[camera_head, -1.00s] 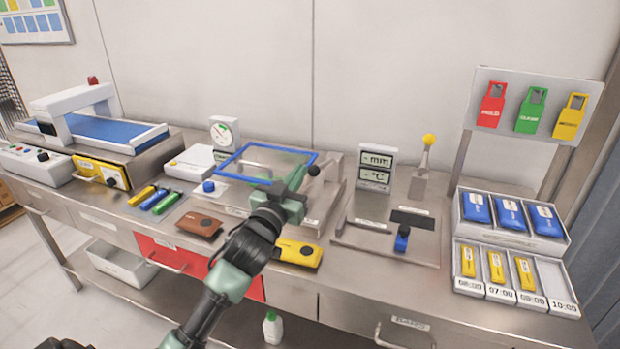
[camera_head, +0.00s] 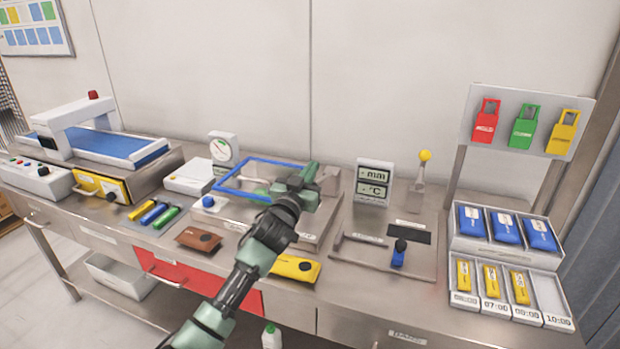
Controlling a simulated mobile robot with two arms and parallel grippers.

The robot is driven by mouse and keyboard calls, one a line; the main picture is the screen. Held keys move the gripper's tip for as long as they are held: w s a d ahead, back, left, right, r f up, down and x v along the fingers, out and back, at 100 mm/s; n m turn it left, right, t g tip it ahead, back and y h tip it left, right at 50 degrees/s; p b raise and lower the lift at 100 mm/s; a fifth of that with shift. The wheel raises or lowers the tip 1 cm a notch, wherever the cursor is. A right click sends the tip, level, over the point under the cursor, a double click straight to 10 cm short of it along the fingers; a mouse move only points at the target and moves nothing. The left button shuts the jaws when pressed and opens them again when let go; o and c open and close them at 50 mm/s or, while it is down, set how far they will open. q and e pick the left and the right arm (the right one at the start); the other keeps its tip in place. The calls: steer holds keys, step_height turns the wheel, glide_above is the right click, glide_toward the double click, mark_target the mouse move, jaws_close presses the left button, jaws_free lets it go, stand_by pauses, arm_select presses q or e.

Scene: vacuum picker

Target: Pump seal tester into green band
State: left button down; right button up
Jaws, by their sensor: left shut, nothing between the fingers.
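The seal tester (camera_head: 226,190) is a low metal box at the middle of the bench, with a blue-framed clear lid. Its white round gauge (camera_head: 223,150) stands behind it at the left and has a green band on the dial; the needle is too small to read surely. A blue knob (camera_head: 208,201) sits at its front left. My left gripper (camera_head: 309,170) is shut and empty, over the right end of the tester. It hides the black-knobbed handle there, and I cannot tell whether it touches it. My right gripper is not in view.
A brown pouch (camera_head: 198,238) and a yellow pouch (camera_head: 296,268) lie in front of the tester. A display stand (camera_head: 374,183) and a plate with a blue-based tool (camera_head: 398,256) are to the right. Trays of blue packs (camera_head: 506,228) stand at far right.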

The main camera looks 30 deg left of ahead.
arm_select(q)
steer(key=f, duration=0.1)
steer(key=s+f, duration=0.1)
steer(key=f, duration=0.1)
steer(key=shift+w, duration=0.1)
steer(key=f, duration=0.1)
steer(key=s+f+b, duration=0.1)
steer(key=f, duration=0.1)
steer(key=f+b, duration=0.1)
steer(key=f, duration=0.1)
steer(key=shift+s+d, duration=0.25)
steer(key=shift+r, duration=0.1)
step_height(320, 180, up, 4)
steer(key=p, duration=0.3)
steer(key=f+b+v, duration=0.2)
steer(key=v, duration=0.7)
steer(key=shift+s+f+b, duration=0.15)
steer(key=shift+s+b, duration=0.1)
steer(key=shift+b, duration=0.05)
